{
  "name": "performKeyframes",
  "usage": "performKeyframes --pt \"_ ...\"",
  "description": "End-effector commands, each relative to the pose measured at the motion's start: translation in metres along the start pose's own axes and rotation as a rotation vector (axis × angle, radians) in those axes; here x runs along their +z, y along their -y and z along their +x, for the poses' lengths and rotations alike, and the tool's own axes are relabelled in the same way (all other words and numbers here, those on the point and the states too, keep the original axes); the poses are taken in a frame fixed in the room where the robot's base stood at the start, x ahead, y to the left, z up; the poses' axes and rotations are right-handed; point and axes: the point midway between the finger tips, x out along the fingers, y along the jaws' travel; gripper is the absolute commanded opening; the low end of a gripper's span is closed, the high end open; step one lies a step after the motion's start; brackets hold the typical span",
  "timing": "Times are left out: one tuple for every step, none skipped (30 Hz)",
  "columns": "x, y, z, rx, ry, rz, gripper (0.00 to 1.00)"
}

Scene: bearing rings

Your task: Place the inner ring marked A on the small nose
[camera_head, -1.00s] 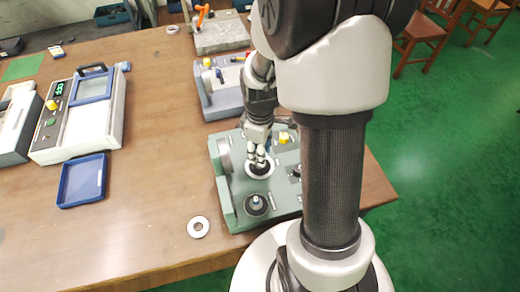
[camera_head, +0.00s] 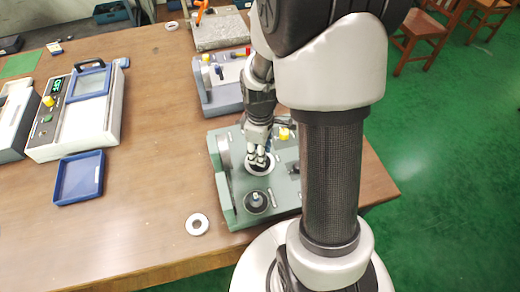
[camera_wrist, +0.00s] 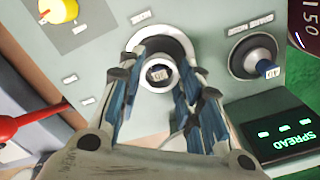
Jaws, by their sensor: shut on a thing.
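My gripper (camera_head: 258,163) points down at the green-grey fixture (camera_head: 230,216). In the wrist view its fingers (camera_wrist: 160,88) are closed on a small pale ring-like piece (camera_wrist: 158,76) with a dark labelled centre. This piece sits inside a wider pale round rim (camera_wrist: 176,42). I cannot read an A on it, and the fingers hide its sides.
A loose metal ring (camera_head: 197,224) lies on the table left of the fixture. A yellow knob (camera_head: 284,134) rises from the fixture. A blue tray (camera_head: 60,195) and a white instrument (camera_head: 100,130) stand at left. Bare table lies between.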

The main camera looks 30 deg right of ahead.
Motion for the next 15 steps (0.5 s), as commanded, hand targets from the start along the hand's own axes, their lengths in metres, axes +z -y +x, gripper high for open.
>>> performKeyframes --pt "0.0 0.0 0.003 0.0 0.0 0.0 0.09" --pt "0.0 0.0 0.004 0.0 0.0 0.0 0.09" --pt "0.0 0.0 0.005 0.0 0.0 0.0 0.09" --pt "0.0 0.0 0.006 0.0 0.0 0.0 0.09" --pt "0.0 0.0 0.006 0.0 0.0 0.0 0.09" --pt "0.0 0.0 0.008 0.0 0.0 0.0 0.09" --pt "0.0 0.0 0.009 0.0 0.0 0.0 0.09" --pt "0.0 0.0 0.009 0.0 0.0 0.0 0.09" --pt "0.0 0.0 0.011 0.0 0.0 0.0 0.09" --pt "0.0 0.0 0.011 -0.001 0.0 0.0 0.09" --pt "0.0 0.0 0.012 -0.001 0.0 0.0 0.09" --pt "0.0 0.0 0.014 -0.001 0.0 0.0 0.09" --pt "0.0 0.0 0.015 -0.001 0.0 0.0 0.09" --pt "0.0 0.0 0.015 -0.001 0.0 0.0 0.09" --pt "0.0 0.0 0.017 -0.001 0.0 0.0 0.09"
